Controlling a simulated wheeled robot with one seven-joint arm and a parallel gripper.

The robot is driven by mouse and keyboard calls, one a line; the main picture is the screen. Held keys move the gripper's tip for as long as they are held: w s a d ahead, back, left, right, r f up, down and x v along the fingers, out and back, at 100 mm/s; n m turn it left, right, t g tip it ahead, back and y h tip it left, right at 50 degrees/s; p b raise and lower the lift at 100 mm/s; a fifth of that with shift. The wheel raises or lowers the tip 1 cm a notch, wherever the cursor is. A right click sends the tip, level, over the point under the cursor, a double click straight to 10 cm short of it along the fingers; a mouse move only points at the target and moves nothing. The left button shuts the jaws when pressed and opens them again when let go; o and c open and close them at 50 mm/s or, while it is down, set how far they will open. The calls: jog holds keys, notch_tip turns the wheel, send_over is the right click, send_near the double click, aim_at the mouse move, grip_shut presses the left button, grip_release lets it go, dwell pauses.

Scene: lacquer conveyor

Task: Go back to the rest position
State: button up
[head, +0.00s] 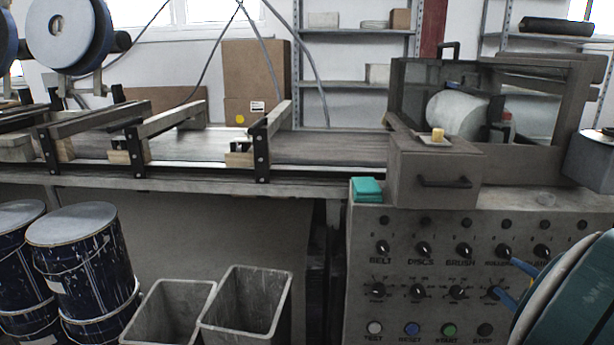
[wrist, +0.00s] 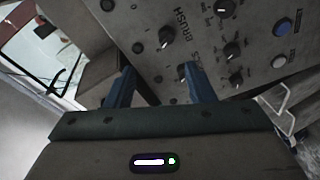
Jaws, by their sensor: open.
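My gripper (head: 508,281) is at the lower right of the head view, its two blue fingers apart in front of the control panel (head: 400,275). In the wrist view my gripper (wrist: 157,72) is open, with nothing between the fingers. The panel (wrist: 205,50) shows tilted behind the fingers, with the BRUSH label and several black knobs. I cannot tell whether a fingertip touches the panel. In the head view my arm hides the panel's lower right corner.
A conveyor (head: 330,147) with wooden guides runs left of the panel. Two grey bins (head: 245,305) and blue paint drums (head: 80,255) stand on the floor below it.

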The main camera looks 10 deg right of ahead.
jog(key=w+a+r+m+g+h+p, duration=0.25)
jog(key=a+r+m+p, duration=0.2)
jog(key=r+p, duration=0.25)
jog(key=w+a+r+m+g+h+p, duration=0.25)
jog(key=r+m+p, duration=0.25)
jog(key=r+p, duration=0.25)
jog(key=s+a+r+m+g+y+p, duration=0.1)
jog(key=s+a+g+y+p, duration=0.1)
jog(key=a, duration=0.5)
jog(key=s+a+r+m+g+y+p, duration=0.1)
jog(key=s+a+r+g+y+p, duration=0.1)
jog(key=s+a+p, duration=0.3)
jog(key=s+a+r+m+g+y+p, duration=0.1)
jog(key=s+a+g+p, duration=0.3)
jog(key=a, duration=0.6)
jog(key=shift+a+r+y+p, duration=0.35)
jog(key=shift+r+y+p, duration=0.25)
jog(key=shift+p, duration=0.1)
